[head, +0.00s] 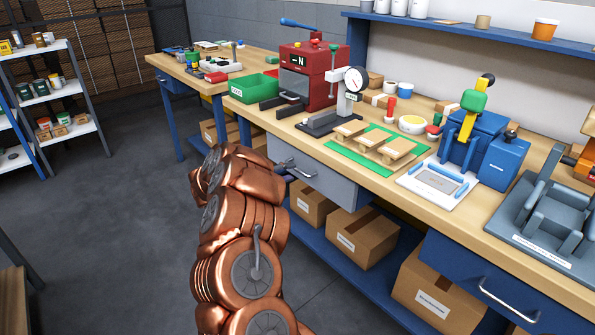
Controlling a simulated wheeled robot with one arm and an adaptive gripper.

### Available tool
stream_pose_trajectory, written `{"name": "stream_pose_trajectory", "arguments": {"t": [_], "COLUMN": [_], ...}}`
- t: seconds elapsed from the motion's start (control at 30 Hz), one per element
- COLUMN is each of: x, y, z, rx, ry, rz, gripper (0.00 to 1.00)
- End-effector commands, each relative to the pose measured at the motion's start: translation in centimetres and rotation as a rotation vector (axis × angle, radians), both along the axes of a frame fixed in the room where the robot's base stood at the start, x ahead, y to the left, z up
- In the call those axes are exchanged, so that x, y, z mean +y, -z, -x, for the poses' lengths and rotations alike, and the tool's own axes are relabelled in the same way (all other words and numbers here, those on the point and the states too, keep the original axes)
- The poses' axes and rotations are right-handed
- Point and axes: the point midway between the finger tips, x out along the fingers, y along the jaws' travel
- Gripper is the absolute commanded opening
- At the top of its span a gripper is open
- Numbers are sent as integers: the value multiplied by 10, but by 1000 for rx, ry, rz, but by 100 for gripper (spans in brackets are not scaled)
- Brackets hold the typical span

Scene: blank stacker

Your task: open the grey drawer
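The grey drawer (325,181) is under the front edge of the wooden workbench, in the middle of the head view. Its front looks set forward of the bench edge, but I cannot tell by how much. Its metal handle (300,170) shows near the left part of its front. My copper-coloured arm rises from the bottom, and its far end is close to the left end of the drawer, by the handle.
The workbench (375,180) carries a red machine (318,75), a dial gauge stand (347,95), a green mat (345,152) and a blue press (470,140). A blue drawer (470,280) is at the right. Cardboard boxes (362,238) fill the lower shelf. Open floor (110,220) lies left.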

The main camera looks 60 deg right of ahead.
Motion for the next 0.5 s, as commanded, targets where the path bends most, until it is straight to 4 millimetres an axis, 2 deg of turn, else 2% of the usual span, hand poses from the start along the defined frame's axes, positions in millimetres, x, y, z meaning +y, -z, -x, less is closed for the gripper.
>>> {"name": "stream_pose_trajectory", "arguments": {"t": [0.2, 0.5], "x": [-29, -46], "y": [7, 10], "z": [9, 13], "rx": [3, 2], "ry": [-1, -1], "rz": [-1, 0], "gripper": [37, 37]}}
